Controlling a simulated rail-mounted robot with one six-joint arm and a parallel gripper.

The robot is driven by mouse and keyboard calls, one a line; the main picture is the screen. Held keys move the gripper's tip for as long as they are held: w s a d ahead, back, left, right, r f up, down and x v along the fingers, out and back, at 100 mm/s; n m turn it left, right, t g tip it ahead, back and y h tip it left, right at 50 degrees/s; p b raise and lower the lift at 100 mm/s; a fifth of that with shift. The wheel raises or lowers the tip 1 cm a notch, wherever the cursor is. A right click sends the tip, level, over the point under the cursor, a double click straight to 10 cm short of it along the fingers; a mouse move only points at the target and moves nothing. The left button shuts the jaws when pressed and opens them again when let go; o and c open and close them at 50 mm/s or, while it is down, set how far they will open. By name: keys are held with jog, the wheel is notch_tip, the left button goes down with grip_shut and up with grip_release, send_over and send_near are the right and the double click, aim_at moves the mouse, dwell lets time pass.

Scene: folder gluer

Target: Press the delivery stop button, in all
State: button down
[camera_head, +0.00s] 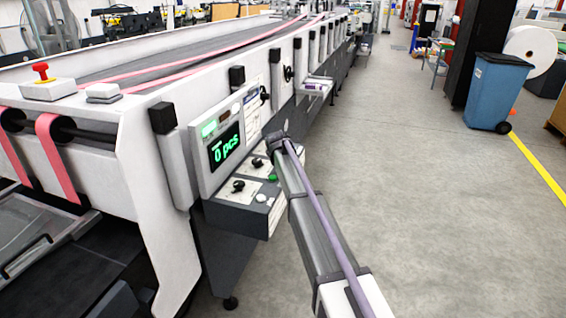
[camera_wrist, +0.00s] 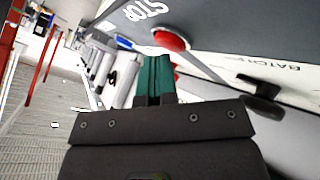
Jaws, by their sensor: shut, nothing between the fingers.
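A round red button (camera_wrist: 171,39) shows in the wrist view, beside the white word STOP on a grey panel (camera_wrist: 215,30). My gripper (camera_wrist: 154,62) has its green fingers together and empty. In the picture the fingertips lie just below and left of the red button; I cannot tell whether they touch it. In the head view my arm's end is at the control box (camera_head: 236,217) under the green counter display (camera_head: 224,146), which reads 0 pcs. My wrist hides part of that box, and this red button does not show there.
A blue button (camera_wrist: 124,43) is left of the red one, and a black knob (camera_wrist: 262,86) is to the right. A separate red mushroom button (camera_head: 41,71) sits on the machine's top left. Open floor (camera_head: 400,170) lies right of the machine, with a blue bin (camera_head: 493,92) beyond.

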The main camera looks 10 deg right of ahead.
jog(key=shift+f, duration=0.2)
dwell(0.4)
jog(key=shift+r+p, duration=0.75)
jog(key=shift+r, duration=0.15)
notch_tip(320, 180, up, 5)
jog(key=p, duration=0.5)
jog(key=shift+r, duration=0.1)
